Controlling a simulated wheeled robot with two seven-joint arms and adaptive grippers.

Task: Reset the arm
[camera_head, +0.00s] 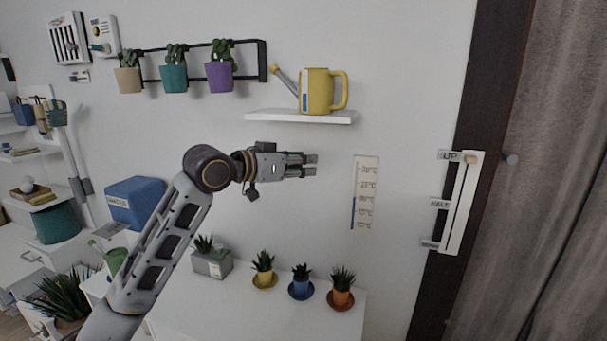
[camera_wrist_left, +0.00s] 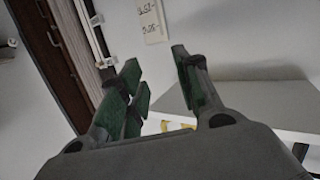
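My left arm reaches up from the lower left in the head view. Its left gripper (camera_head: 311,165) is held in the air, pointing right, just below the small white wall shelf and left of the thermometer chart. In the left wrist view its dark green finger pads (camera_wrist_left: 160,85) stand apart, with nothing between them. My right gripper is not in view.
The wall shelf (camera_head: 325,117) carries a yellow watering can (camera_head: 317,92) close above the gripper. A thermometer chart (camera_head: 365,193) and slider panel (camera_head: 459,203) are on the right. Small potted plants (camera_head: 301,288) stand on the white desk (camera_head: 240,310) below.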

